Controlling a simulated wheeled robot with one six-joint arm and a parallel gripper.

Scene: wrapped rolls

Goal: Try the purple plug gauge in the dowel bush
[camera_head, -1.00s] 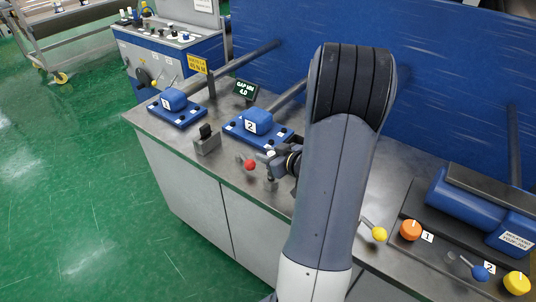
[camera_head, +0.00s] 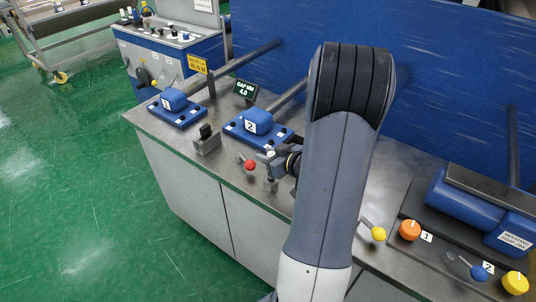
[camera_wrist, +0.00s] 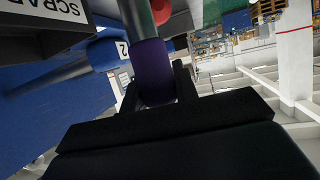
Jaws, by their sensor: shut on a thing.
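A purple plug gauge (camera_wrist: 152,68) with a pale grey metal end pointing toward the top of the picture is held between the black fingers of my gripper (camera_wrist: 156,92) in the wrist view. In the head view my gripper (camera_head: 271,166) is partly hidden behind my arm, above the bench just right of a red-knobbed lever (camera_head: 249,164). The purple of the gauge cannot be made out there. I cannot pick out the dowel bush for sure in either view.
Blue units marked 1 (camera_head: 176,104) and 2 (camera_head: 257,121) stand on the steel bench (camera_head: 148,122). A small grey block with a black top (camera_head: 207,141) is left of the lever. A gap display (camera_head: 245,89) is behind. Knobs, including a yellow one (camera_head: 378,234), stand at right.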

